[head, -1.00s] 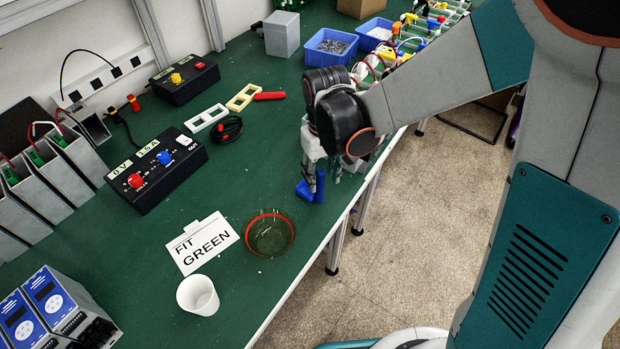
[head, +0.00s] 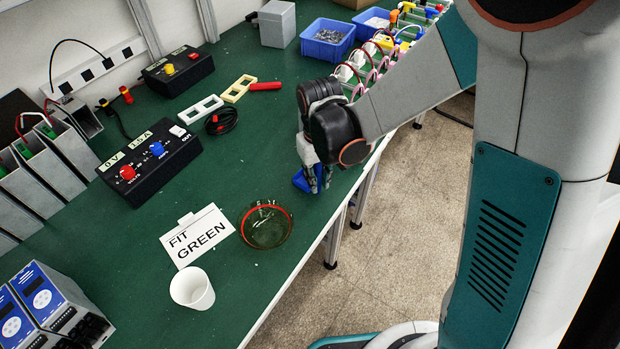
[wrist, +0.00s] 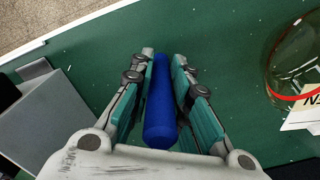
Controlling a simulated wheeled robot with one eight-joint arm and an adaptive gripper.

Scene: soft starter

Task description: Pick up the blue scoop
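The blue scoop (head: 302,181) is at the right front edge of the green table in the head view, partly hidden by my gripper (head: 318,186). In the wrist view the scoop's thick blue handle (wrist: 160,108) lies between the two teal-padded fingers of my gripper (wrist: 163,56). The fingers are on either side of the handle, with a narrow gap showing near its closer end. My gripper looks open around it. The scoop's bowl is not clear in the wrist view.
A glass bowl with a red rim (head: 266,224), a white cup (head: 192,288) and a "FIT GREEN" card (head: 197,236) stand nearer on the table (head: 232,170). A black control box (head: 150,162) and blue bins (head: 328,41) are farther off. The table edge is close to the scoop.

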